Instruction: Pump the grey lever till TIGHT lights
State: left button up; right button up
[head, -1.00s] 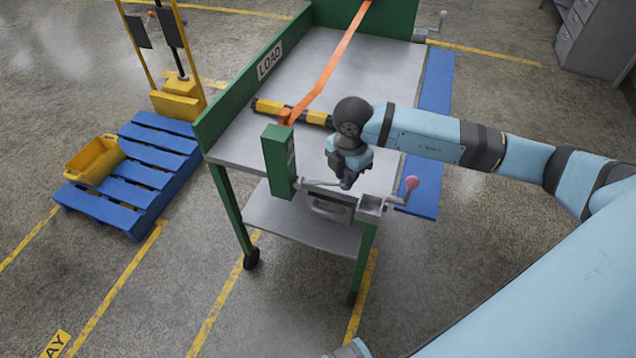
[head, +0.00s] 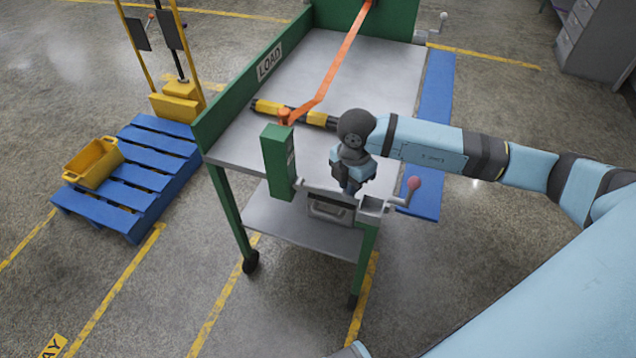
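A thin grey lever (head: 320,190) reaches right from the foot of the green post (head: 277,163) at the cart's near end. My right gripper (head: 351,188) points down at the lever's right end. Its fingers are small and partly hidden by the wrist, so I cannot tell whether they grip the lever. An orange strap (head: 335,70) runs from the top of the post along the cart's deck to the far end. No lit TIGHT lamp or lettering can be made out. My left gripper is not in view.
A grey crank with a pink knob (head: 413,183) stands just right of my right gripper. A black-and-yellow bar (head: 270,107) lies across the deck (head: 310,75) under the strap. A blue pallet (head: 130,185) with a yellow bin (head: 93,162) is at left.

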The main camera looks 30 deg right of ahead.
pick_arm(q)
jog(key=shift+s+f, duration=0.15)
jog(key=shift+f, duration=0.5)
pick_arm(e)
jog(key=shift+f, duration=0.15)
jog(key=shift+f+b, duration=0.7)
jog(key=shift+f, duration=0.35)
jog(key=shift+w+a+r+p, duration=0.1)
jog(key=shift+a+r+p, duration=0.05)
jog(key=shift+r+p, duration=2.3)
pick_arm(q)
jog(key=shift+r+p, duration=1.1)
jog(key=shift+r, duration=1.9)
pick_arm(e)
jog(key=shift+w+a+r, duration=0.2)
jog(key=shift+w+r, duration=0.05)
jog(key=shift+r, duration=0.6)
jog(key=shift+w+a+r, duration=0.2)
jog(key=shift+w+r, duration=0.05)
jog(key=shift+r, duration=0.6)
jog(key=shift+w+a+r, duration=0.2)
jog(key=shift+w+r, duration=0.05)
jog(key=shift+r, duration=0.6)
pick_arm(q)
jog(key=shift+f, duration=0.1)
pick_arm(e)
jog(key=shift+f, duration=0.1)
